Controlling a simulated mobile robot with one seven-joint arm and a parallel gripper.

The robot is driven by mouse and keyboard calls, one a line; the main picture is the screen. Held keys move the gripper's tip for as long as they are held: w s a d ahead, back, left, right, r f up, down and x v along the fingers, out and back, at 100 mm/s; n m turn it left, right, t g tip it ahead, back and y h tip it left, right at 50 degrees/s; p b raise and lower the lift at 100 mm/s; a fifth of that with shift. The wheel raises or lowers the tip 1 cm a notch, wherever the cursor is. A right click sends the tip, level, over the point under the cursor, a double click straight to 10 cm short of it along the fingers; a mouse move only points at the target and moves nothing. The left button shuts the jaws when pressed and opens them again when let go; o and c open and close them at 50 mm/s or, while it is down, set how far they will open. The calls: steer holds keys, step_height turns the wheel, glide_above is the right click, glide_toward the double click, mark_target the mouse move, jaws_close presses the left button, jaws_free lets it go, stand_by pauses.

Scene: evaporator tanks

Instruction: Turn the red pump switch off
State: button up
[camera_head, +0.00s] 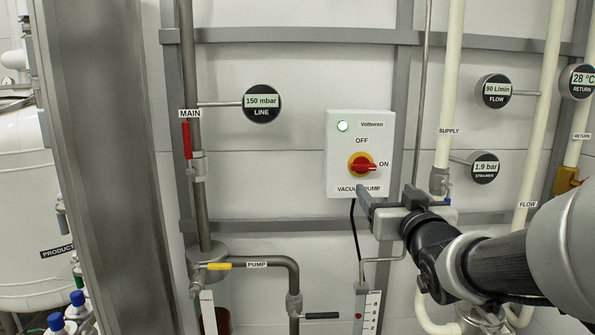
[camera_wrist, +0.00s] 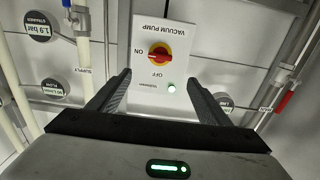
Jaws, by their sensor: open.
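The red pump switch (camera_head: 363,167) is a red knob on a round yellow plate, on the front of a white vacuum pump box (camera_head: 340,150). Its handle points right, at the ON label; OFF is printed above it. A green lamp (camera_head: 342,126) is lit at the box's upper left. In the wrist view the box appears upside down, with the red knob (camera_wrist: 159,54) between and beyond my fingers. My gripper (camera_head: 385,190) is open and empty, in front of and below the box's lower right, apart from the knob. Its fingers (camera_wrist: 158,78) show clearly in the wrist view.
A black cable (camera_head: 354,230) hangs under the box. Cream pipes and round gauges (camera_head: 496,91) are at right. The wall around the box is mostly clear.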

mark_target(364, 169)
steer(key=w+p, duration=0.2)
steer(key=w, duration=1.4)
steer(key=shift+w+p, duration=0.25)
steer(key=shift+p, duration=0.05)
steer(key=shift+c, duration=0.4)
steer(key=c, duration=1)
steer(key=shift+o, duration=0.2)
steer(key=shift+f, duration=0.1)
